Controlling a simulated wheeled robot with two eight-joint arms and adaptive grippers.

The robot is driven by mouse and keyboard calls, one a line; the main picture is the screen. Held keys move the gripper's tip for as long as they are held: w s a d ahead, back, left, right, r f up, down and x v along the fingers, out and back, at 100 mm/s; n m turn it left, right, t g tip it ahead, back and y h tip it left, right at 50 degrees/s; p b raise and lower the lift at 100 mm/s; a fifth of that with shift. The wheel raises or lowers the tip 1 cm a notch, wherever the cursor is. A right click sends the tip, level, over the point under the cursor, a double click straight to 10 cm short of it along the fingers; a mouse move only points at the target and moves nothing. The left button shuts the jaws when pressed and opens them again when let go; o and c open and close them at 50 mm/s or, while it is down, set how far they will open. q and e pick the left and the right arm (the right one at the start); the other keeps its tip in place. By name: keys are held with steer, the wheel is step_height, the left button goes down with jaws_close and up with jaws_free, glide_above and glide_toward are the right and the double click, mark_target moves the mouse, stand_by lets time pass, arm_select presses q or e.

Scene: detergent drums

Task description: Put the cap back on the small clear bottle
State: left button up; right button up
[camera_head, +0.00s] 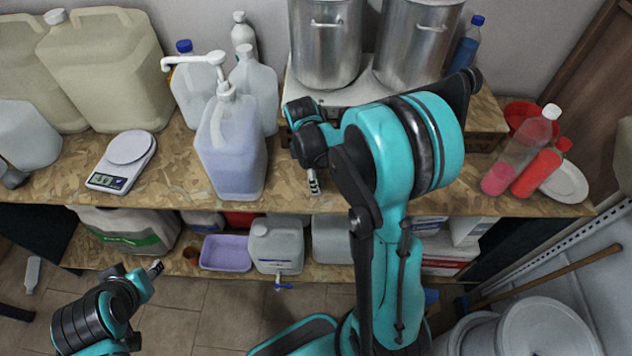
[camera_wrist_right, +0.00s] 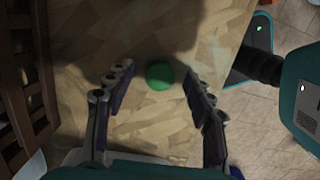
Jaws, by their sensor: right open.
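A round green cap (camera_wrist_right: 159,76) shows in the right wrist view on the wood-chip surface, between my right gripper's fingertips, with a gap on both sides. My right gripper (camera_wrist_right: 157,82) is open and empty. In the head view the right gripper (camera_head: 314,183) points down over the bench, and the cap is not visible there. A clear bottle (camera_head: 517,152) with pink liquid and a white cap stands at the bench's right. I cannot pick out an uncapped small bottle. My left gripper (camera_head: 156,267) is low at the left, small and side-on, apart from everything.
A bluish jug with a pump (camera_head: 232,150) stands left of my right gripper. Two steel pots (camera_head: 325,50) stand behind it. A scale (camera_head: 124,160) and large canisters (camera_head: 108,70) are at the left. A red bottle (camera_head: 540,172) and a plate (camera_head: 568,184) are at the right.

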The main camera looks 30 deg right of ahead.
steer(key=c, duration=0.8)
steer(key=shift+r, duration=0.55)
steer(key=r+p, duration=0.1)
steer(key=r, duration=0.1)
steer(key=s+r, duration=0.1)
steer(key=r, duration=0.1)
steer(key=shift+d+p, duration=0.2)
steer(key=shift+p, duration=0.15)
steer(key=s+d+r, duration=0.1)
steer(key=s+r, duration=0.1)
steer(key=s, duration=0.1)
steer(key=s+d+r+p, duration=0.1)
steer(key=s+r, duration=0.1)
steer(key=s, duration=0.1)
steer(key=s+d+r+p, duration=0.1)
steer(key=s+d+r, duration=0.1)
steer(key=s, duration=0.2)
steer(key=shift+w+a, duration=0.1)
